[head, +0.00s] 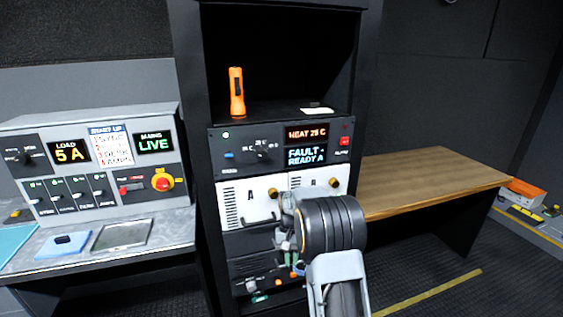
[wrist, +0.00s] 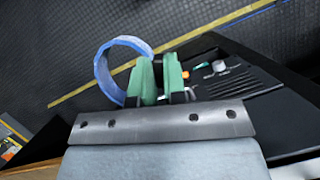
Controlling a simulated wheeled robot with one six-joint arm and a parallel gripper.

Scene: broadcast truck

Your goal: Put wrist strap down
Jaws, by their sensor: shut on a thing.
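The blue wrist strap (wrist: 103,72) is a round loop in the wrist view, sticking out to the left of the green fingers. My gripper (wrist: 158,72) is shut on the strap; the gripped part is mostly hidden between the fingers. In the head view my gripper (head: 287,244) is in front of the lower part of the equipment rack, and my own wrist hides part of it. A little blue shows near the fingers there, but I cannot make out the loop.
The rack (head: 229,205) has an open upper shelf with an orange flashlight (head: 237,93). A grey desk (head: 175,232) with a control console (head: 90,160) stands left. A wooden table (head: 430,182) at right has a clear top. Dark floor with a yellow line lies below.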

